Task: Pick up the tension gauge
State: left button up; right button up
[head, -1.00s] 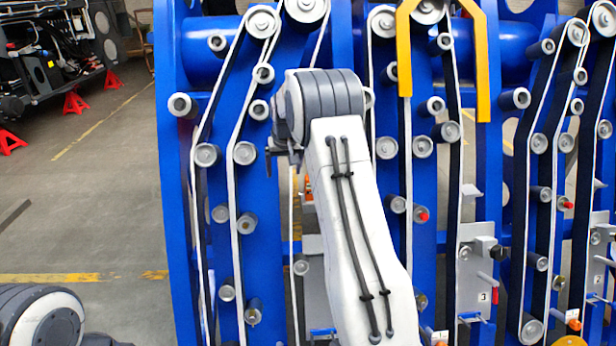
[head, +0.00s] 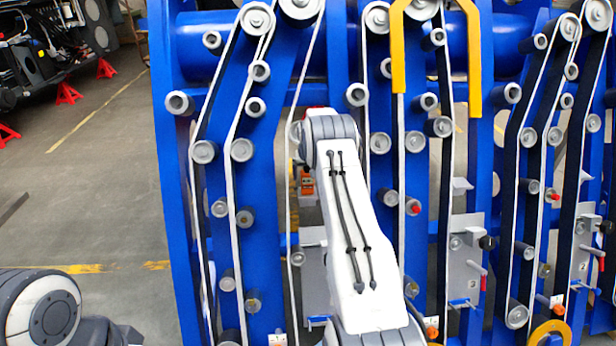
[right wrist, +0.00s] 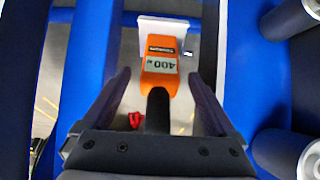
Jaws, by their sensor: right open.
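My right gripper (right wrist: 160,78) is open, with one dark finger on each side of the gauge. The fingers look apart from the gauge, with gaps on both sides. In the head view my right arm hides the gripper. My left gripper is out of view; only a part of the left arm shows at the lower left.
A white plate (right wrist: 168,27) is behind the gauge's upper end. Blue frame panels (right wrist: 235,70) flank the gripper closely, with grey rollers (right wrist: 285,150) at the right. In the head view, belts and rollers (head: 241,150) surround the arm. Open floor (head: 95,190) is at the left.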

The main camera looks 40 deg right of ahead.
jog(key=shift+w+d+f, duration=0.15)
jog(key=shift+w+f, duration=0.05)
jog(key=shift+f, duration=0.45)
jog(key=shift+r, duration=0.1)
grip_shut()
